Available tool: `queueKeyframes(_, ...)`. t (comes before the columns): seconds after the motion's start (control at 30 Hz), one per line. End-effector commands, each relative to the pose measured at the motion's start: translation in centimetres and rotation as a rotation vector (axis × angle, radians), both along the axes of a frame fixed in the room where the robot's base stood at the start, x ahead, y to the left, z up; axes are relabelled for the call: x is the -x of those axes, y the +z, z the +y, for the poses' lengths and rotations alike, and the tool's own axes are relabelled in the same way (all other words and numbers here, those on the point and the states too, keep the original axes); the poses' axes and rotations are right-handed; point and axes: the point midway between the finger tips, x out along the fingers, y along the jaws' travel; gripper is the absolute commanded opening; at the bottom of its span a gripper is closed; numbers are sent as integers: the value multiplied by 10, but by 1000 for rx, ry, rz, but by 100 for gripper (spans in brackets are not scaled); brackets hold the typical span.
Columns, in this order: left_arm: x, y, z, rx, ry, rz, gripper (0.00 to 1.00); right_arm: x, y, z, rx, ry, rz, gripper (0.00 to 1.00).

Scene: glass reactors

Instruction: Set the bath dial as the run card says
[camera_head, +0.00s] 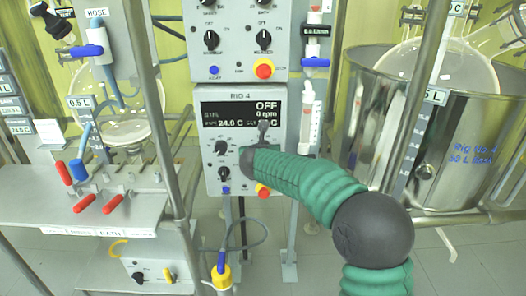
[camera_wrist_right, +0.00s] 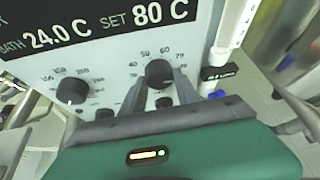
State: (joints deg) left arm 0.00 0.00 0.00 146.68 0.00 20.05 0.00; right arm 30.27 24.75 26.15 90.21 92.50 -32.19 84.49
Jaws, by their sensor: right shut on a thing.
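The Rig 4 control box (camera_head: 209,184) has a black display (camera_head: 226,114) reading OFF, 0 rpm and 24.0 C. In the right wrist view the display (camera_wrist_right: 60,35) reads BATH 24.0 C and SET 80 C. Below the SET figure is a black round dial (camera_wrist_right: 160,73) with a scale on which 50, 60 and 70 can be read. My right gripper (camera_wrist_right: 160,92) is shut on this dial, one grey finger on each side. In the head view the right gripper (camera_head: 263,130) covers the dial. No readable run card shows. My left gripper is out of view.
Another black knob (camera_wrist_right: 72,90) sits left of the held dial. A red-and-yellow button (camera_head: 262,190) is low on the box, partly behind my arm. A steel bath vessel (camera_head: 385,95) stands at right. A bench with red-handled valves (camera_head: 113,205) is at left.

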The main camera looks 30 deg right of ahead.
Motion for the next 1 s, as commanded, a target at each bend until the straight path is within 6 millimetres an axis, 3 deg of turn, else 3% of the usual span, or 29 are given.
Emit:
queueKeyframes(0.47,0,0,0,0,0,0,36,0,-2,1,-16,1,-6,0)
queueKeyframes(0.5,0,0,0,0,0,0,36,0,-2,1,-15,2,-7,40)
queueKeyframes(0.63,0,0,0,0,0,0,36,0,-1,0,-14,1,-6,57)
queueKeyframes(1.0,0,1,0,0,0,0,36,3,3,2,-12,1,-8,59)
